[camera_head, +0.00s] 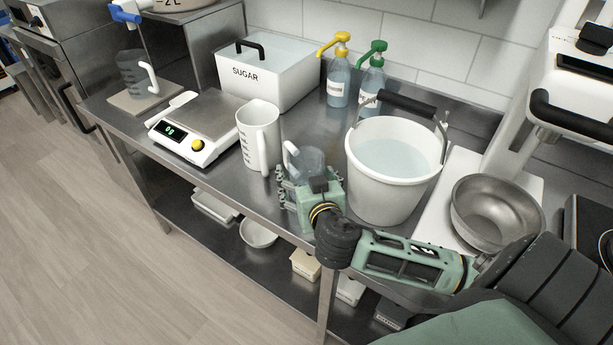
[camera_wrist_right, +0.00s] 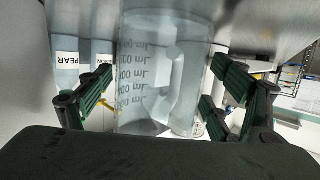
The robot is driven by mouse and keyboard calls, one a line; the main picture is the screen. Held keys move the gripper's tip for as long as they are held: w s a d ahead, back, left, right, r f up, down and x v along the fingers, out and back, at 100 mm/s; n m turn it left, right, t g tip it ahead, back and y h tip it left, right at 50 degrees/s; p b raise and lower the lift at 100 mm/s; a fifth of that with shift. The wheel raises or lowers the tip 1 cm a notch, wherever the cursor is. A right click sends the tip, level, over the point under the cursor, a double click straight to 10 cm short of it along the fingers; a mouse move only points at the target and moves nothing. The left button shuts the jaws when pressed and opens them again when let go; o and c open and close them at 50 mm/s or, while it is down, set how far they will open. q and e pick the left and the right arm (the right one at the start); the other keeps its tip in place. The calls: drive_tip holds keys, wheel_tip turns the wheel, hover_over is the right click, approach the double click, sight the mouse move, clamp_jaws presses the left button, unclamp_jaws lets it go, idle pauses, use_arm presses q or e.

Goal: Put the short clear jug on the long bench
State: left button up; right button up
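A short clear jug (camera_head: 312,160) with a white handle stands on the long steel bench (camera_head: 315,122), left of the white bucket. My right gripper (camera_head: 308,178) is low at the bench's front edge, its fingers on either side of the jug. In the right wrist view the clear jug (camera_wrist_right: 150,75), with ml marks, fills the space between the two spread green-and-black fingers of my right gripper (camera_wrist_right: 163,85). I see no clear grip on it. Another clear jug (camera_head: 132,75) with a white handle stands on a board at the far left. My left gripper is not in view.
A white bucket (camera_head: 385,185) of liquid stands just right of the jug. A white jug (camera_head: 257,140), a scale (camera_head: 190,145) and a sugar bin (camera_head: 250,80) stand to the left. Pump bottles (camera_head: 338,80) are behind. A steel bowl (camera_head: 490,212) is at right.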

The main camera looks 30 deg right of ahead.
drive_tip(key=shift+r, duration=0.1)
drive_tip(key=shift+s+a, duration=0.1)
drive_tip(key=shift+s, duration=0.1)
drive_tip(key=b+v, duration=0.1)
drive_tip(key=v, duration=0.7)
drive_tip(key=shift+s+b, duration=0.2)
drive_tip(key=shift+b, duration=0.15)
drive_tip(key=shift+p+v, duration=0.5)
drive_tip(key=shift+v, duration=1.15)
drive_tip(key=shift+w+r, duration=0.1)
drive_tip(key=shift+r, duration=0.05)
